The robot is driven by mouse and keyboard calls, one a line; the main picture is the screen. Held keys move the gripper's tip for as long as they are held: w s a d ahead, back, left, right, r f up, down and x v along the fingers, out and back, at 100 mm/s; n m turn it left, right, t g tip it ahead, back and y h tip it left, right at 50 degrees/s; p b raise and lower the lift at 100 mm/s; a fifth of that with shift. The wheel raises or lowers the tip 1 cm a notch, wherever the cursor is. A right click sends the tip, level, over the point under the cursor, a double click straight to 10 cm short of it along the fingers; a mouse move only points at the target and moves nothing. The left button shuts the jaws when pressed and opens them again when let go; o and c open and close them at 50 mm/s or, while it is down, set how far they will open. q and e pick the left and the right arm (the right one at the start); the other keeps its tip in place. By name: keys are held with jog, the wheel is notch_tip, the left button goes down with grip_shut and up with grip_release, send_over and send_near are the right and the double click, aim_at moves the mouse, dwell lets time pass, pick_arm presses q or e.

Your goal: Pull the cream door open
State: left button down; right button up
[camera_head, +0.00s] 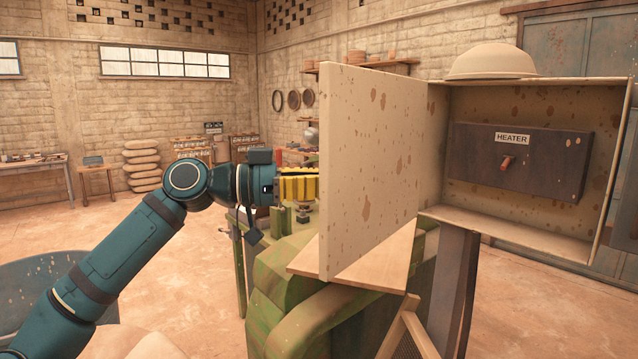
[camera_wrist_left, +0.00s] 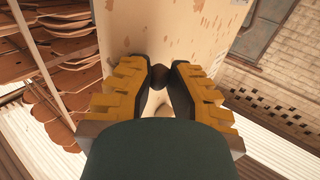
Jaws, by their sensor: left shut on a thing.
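The cream door (camera_head: 370,165), speckled with brown rust spots, stands swung wide open on the left side of the cream box (camera_head: 525,228). The door also fills the upper middle of the left wrist view (camera_wrist_left: 175,25). My left gripper (camera_head: 314,187) reaches the door's outer face from the left. In the left wrist view its yellow fingers (camera_wrist_left: 160,78) are shut on a small dark knob (camera_wrist_left: 159,73) on the door. The knob is hidden behind the door in the head view. My right gripper is in neither view.
Inside the box is a dark panel labelled HEATER with a small red-brown switch (camera_head: 507,163). A cream hard hat (camera_head: 492,62) rests on top. A wooden board (camera_head: 385,262) and green machinery (camera_head: 290,290) lie below the door. Floor at left is open.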

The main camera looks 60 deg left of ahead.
pick_arm(q)
jog(key=shift+a+r, duration=0.1)
jog(key=shift+r, duration=0.3)
jog(key=c, duration=1.3)
grip_release()
jog(key=o, duration=0.5)
jog(key=shift+w, duration=0.3)
jog(key=shift+w+f, duration=0.1)
jog(key=shift+w, duration=0.1)
jog(key=shift+s, duration=0.15)
jog(key=shift+s, duration=0.25)
jog(key=shift+f, duration=0.1)
